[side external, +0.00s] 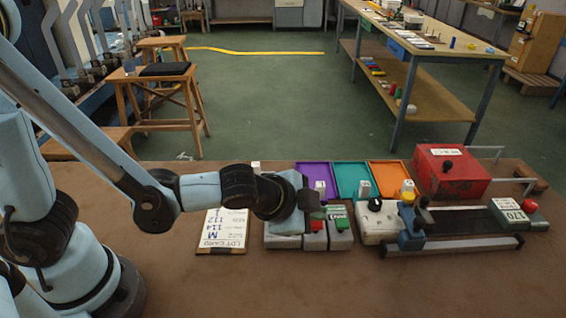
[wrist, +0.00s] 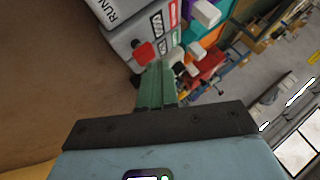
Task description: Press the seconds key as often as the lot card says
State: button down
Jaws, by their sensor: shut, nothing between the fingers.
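The lot card (side external: 222,231) lies on the bench left of my gripper; "LOT CARD" and a large "M" show upside down, but the rest is too small to read surely. A row of grey key boxes stands under and beside my gripper (side external: 316,213). One box has a red key (side external: 316,226) and the right one a green key (side external: 341,224). In the wrist view the green fingers of my gripper (wrist: 158,68) are shut and empty, with the red key (wrist: 143,50) just beyond and left of the tips. I cannot tell whether they touch, or which key is the seconds key.
Purple (side external: 313,172), teal (side external: 352,178) and orange (side external: 388,174) trays stand behind the boxes. Right of them are a red box (side external: 450,172) and a white device (side external: 378,222) with a rail. The bench front is clear.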

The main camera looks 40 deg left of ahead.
jog(key=shift+f, duration=0.6)
dwell(0.7)
jog(key=shift+r, duration=1.05)
jog(key=shift+r, duration=2.5)
jog(key=shift+r, duration=0.1)
dwell(0.7)
notch_tip(320, 180, up, 4)
jog(key=shift+f, duration=0.2)
jog(key=shift+f, duration=0.15)
